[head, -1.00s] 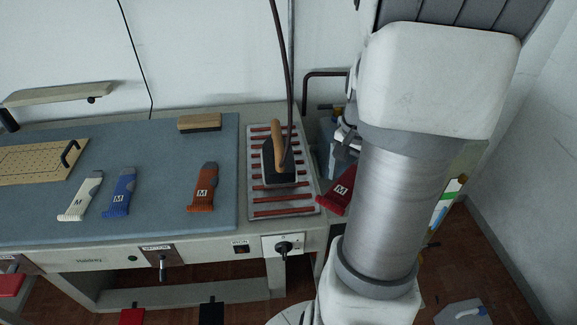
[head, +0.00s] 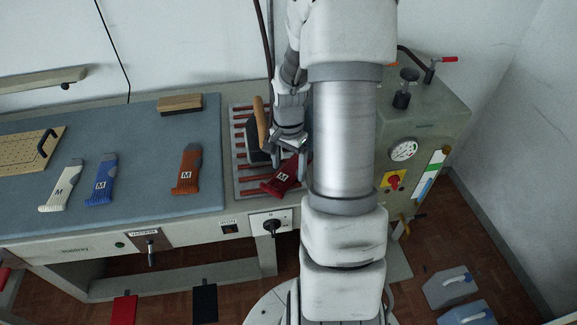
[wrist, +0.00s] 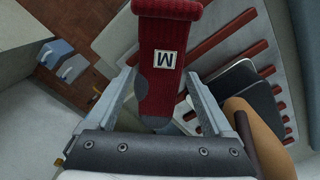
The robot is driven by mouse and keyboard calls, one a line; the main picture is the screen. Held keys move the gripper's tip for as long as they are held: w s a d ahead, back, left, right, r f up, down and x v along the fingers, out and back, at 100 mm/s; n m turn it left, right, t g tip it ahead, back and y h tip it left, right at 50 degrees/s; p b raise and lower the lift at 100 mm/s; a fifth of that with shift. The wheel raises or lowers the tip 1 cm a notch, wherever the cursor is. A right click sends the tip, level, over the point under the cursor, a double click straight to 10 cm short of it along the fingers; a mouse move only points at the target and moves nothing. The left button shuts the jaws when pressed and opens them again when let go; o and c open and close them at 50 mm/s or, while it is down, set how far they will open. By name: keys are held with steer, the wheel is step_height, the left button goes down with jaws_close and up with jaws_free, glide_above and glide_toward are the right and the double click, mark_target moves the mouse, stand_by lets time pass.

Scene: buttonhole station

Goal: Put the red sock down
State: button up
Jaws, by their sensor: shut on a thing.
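The red sock (head: 284,179), with a white M label and a grey heel, hangs from my gripper (head: 288,146). In the wrist view the red sock (wrist: 166,28) lies between the two fingers of my gripper (wrist: 160,88), which is shut on it. It shows above the right front part of the iron rest (head: 243,190) with red bars; I cannot tell whether it touches. A cream sock (head: 62,186), a blue sock (head: 101,180) and a rust-orange sock (head: 187,170) lie on the blue-grey mat (head: 140,150), left of the rest.
The iron (head: 259,122) with its wooden handle stands on the rest, close beside my gripper; its handle also shows in the wrist view (wrist: 252,132). A brush (head: 180,104) lies at the mat's back. A machine with a gauge (head: 404,150) stands right.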

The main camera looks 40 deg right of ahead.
steer(key=shift+f, duration=0.2)
steer(key=o, duration=1.1)
